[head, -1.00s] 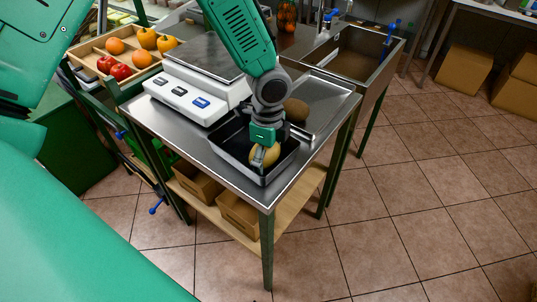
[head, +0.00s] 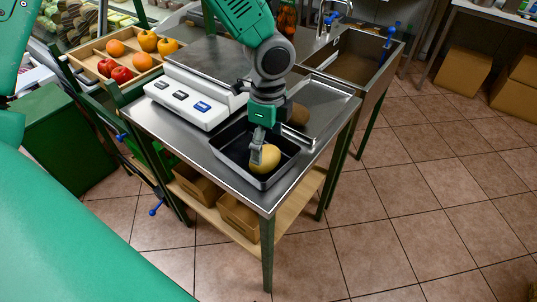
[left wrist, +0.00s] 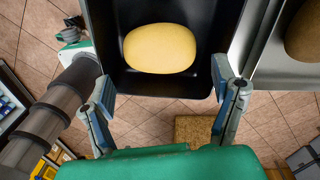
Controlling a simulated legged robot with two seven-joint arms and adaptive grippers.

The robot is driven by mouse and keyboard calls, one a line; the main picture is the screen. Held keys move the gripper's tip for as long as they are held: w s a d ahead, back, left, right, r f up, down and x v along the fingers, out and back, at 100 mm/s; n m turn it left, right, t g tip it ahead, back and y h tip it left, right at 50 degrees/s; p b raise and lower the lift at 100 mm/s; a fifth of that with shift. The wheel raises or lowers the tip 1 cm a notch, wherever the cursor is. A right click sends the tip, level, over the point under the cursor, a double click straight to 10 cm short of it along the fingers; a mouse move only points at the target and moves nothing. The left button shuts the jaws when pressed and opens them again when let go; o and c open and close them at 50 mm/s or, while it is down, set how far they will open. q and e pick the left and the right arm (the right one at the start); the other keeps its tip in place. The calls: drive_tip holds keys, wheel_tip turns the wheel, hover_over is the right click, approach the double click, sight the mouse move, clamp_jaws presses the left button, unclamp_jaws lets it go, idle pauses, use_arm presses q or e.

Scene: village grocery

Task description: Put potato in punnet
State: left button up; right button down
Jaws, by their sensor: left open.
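The black punnet (head: 230,150) stands on the steel table and also shows in the left wrist view (left wrist: 108,30). A yellow potato (head: 268,160) lies inside it, near its front end; in the left wrist view (left wrist: 160,48) it rests on the punnet floor. My left gripper (head: 257,152) is over the punnet beside the potato. In the left wrist view its fingers (left wrist: 163,88) are spread wide, with the potato clear of them. A browner potato-like item (left wrist: 303,35) lies on the metal tray, partly hidden by my gripper in the head view (head: 298,114). My right gripper is not in view.
A white scale (head: 190,100) stands left of the punnet. The metal tray (head: 325,98) is just right of it. A wooden crate (head: 90,58) holds oranges, red and yellow produce. A sink (head: 355,55) is behind. The floor to the right is open.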

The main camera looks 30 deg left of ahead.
sight(268, 151)
use_arm(q)
wheel_tip(268, 151, up, 5)
drive_tip(key=shift+w+r+p, duration=0.1)
drive_tip(key=shift+w+p, duration=0.05)
drive_tip(key=shift+p, duration=0.15)
drive_tip(key=shift+r, duration=0.55)
idle(0.3)
